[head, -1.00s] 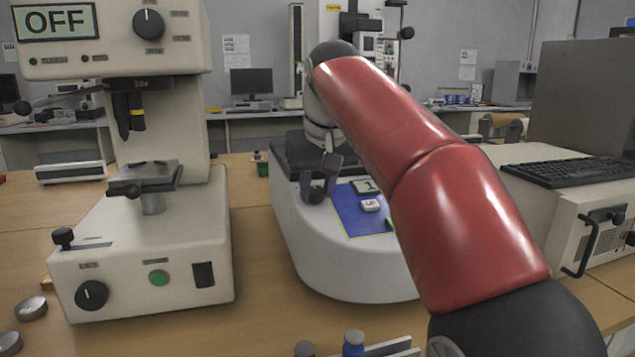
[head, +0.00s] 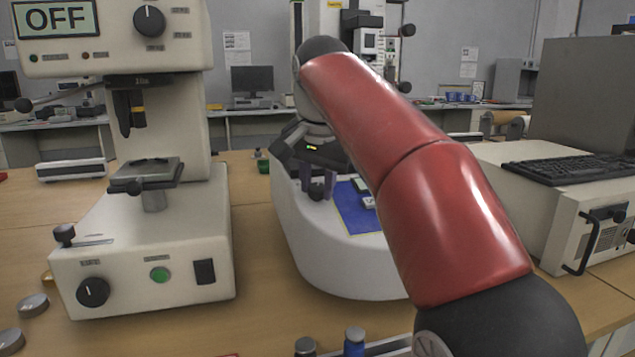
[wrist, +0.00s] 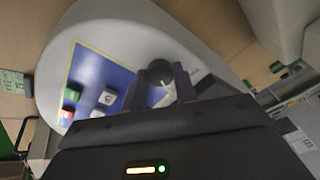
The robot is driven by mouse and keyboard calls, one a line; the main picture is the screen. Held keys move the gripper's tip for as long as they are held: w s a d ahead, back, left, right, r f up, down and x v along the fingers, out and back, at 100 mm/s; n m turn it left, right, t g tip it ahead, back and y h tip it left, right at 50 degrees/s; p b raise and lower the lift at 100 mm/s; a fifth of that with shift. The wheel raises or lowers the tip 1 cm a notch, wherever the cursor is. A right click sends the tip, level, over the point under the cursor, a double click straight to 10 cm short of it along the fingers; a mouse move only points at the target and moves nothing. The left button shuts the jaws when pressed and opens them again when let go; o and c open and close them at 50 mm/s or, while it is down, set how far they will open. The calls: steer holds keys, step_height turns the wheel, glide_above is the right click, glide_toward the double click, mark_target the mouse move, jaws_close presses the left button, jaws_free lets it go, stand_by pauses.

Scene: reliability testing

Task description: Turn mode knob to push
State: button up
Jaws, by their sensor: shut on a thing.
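A dark round knob (wrist: 160,71) sits on the white rounded machine (head: 330,260), beside its blue panel (wrist: 98,72). My gripper (head: 318,187) is over the left part of this machine in the head view. In the wrist view my gripper (wrist: 162,82) has its two fingers on either side of the dark knob, shut on it. The knob's marking and pointer direction cannot be read. In the head view the fingers hide most of the knob, and my red arm covers part of the panel.
The panel carries a green button (wrist: 72,94), a red button (wrist: 66,112) and a white button (wrist: 107,98). A tall beige tester (head: 150,255) with an OFF display stands at left. A beige cabinet with a keyboard (head: 570,168) is at right.

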stand_by(0.3)
steer(key=o, duration=1)
steer(key=shift+c, duration=0.2)
steer(key=shift+r, duration=0.15)
steer(key=v, duration=0.7)
steer(key=shift+r, duration=0.2)
steer(key=shift+s, duration=0.25)
